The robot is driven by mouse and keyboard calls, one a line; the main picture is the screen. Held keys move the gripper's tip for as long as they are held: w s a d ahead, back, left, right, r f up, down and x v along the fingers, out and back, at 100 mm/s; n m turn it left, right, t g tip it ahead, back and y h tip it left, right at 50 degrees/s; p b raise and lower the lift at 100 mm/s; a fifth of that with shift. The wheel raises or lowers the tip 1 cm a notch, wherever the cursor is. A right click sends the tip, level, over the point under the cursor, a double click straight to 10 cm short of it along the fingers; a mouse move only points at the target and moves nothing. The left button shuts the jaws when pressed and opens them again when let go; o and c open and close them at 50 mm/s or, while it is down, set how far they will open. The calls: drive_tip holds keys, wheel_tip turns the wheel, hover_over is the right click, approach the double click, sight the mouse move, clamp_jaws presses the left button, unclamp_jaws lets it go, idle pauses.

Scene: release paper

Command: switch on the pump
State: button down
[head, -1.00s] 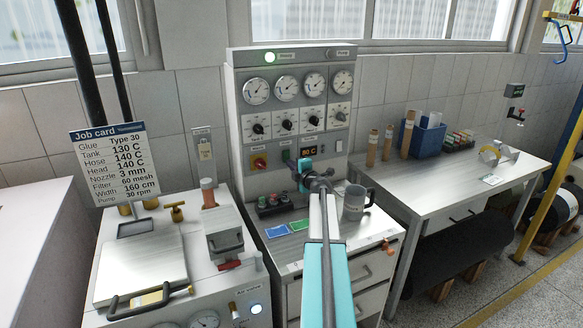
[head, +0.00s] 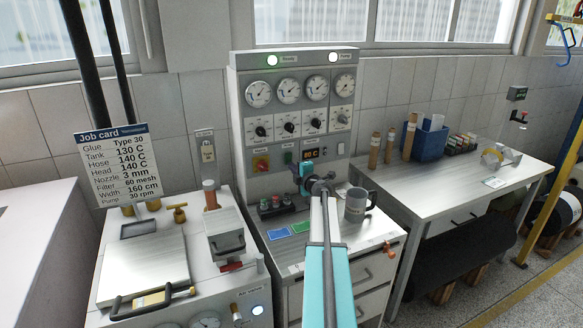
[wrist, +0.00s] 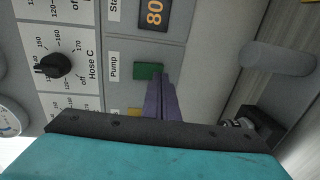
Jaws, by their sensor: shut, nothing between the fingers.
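The grey control panel (head: 240,110) stands on the bench against the wall. Its green pump switch (head: 288,157) is low on the front, and shows in the wrist view (wrist: 146,71) beside the label "Pump". My gripper (head: 298,174) is shut and empty in front of the panel. In the wrist view its purple fingers (wrist: 157,80) reach the edge of the green switch and cover part of it. I cannot tell whether they touch. The Pump lamp (head: 333,57) at the top right of the panel is lit white. The Ready lamp (head: 272,60) is lit too.
A yellow-backed red knob (head: 261,163) is left of the pump switch, and an orange display (head: 310,153) is right. Below are a push-button box (head: 275,205) and a grey mug (head: 355,207). The job card (head: 115,165) stands at left.

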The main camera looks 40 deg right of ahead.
drive_tip(key=f+b+v, duration=0.2)
drive_tip(key=f+v, duration=0.1)
drive_tip(key=v, duration=0.9)
drive_tip(key=shift+s+b, duration=0.3)
drive_tip(key=shift+s, duration=0.1)
drive_tip(key=shift+a, duration=0.15)
